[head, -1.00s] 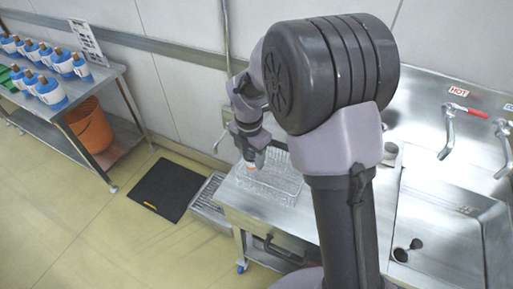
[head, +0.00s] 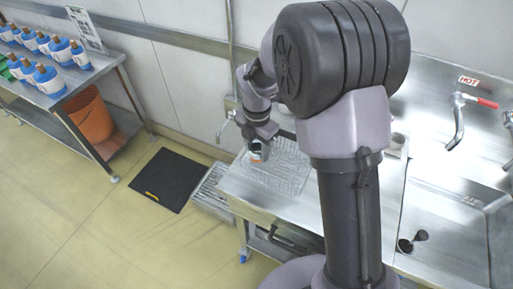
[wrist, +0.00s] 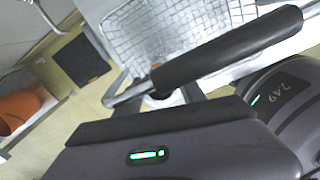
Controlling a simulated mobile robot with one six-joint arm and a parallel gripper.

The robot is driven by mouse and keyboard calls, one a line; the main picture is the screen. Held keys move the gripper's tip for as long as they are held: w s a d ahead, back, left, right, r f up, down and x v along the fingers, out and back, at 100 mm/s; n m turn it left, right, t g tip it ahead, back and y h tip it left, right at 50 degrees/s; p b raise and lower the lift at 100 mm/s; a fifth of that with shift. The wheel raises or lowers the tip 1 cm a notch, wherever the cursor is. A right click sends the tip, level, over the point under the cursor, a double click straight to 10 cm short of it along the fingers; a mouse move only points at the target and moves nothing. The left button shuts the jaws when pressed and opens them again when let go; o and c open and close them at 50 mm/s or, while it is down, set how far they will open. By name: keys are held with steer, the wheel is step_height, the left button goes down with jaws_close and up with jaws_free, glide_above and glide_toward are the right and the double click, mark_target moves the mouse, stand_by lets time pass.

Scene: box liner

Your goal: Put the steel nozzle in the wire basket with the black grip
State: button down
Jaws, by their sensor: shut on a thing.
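The steel nozzle with its black grip (wrist: 225,48) lies across the wrist view. Its bent steel tube (wrist: 122,93) shows at the lower left end of the grip. My gripper (wrist: 162,92) is shut on the nozzle; the fingers are partly hidden behind it. The wire basket (wrist: 128,35) is just beyond the nozzle in the wrist view. In the head view the basket (head: 290,182) stands on the steel counter, and my gripper (head: 256,158) is at its back left part. The nozzle is too small to make out there, and its height above the basket is unclear.
The steel counter (head: 245,200) runs right to a sink (head: 450,215) with a red-handled tap (head: 458,125) and a small black object (head: 412,242). A black mat (head: 170,180) lies on the floor. A shelf table (head: 75,88) with blue-white bottles stands left, an orange bucket (head: 90,115) under it.

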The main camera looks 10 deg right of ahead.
steer(key=c, duration=0.7)
jaws_free()
steer(key=shift+f, duration=0.1)
steer(key=s+r+m+t+p, duration=0.1)
steer(key=s+r+m+p, duration=0.2)
steer(key=r, duration=0.7)
steer(key=s+r+m+t+p, duration=0.1)
steer(key=s+r+m, duration=0.2)
steer(key=r+m, duration=0.5)
steer(key=s+d+r+m+t+y, duration=0.1)
steer(key=s+r+m+t, duration=0.15)
steer(key=s+m, duration=0.65)
steer(key=s+r+m+t+y, duration=0.1)
steer(key=s+r+m, duration=0.3)
steer(key=s+m, duration=0.5)
steer(key=shift+m, duration=0.6)
steer(key=f+b, duration=0.3)
steer(key=w+f+b, duration=0.1)
steer(key=f+b, duration=0.6)
steer(key=f, duration=0.1)
steer(key=shift+w+d+f+b, duration=0.15)
steer(key=shift+b, duration=0.15)
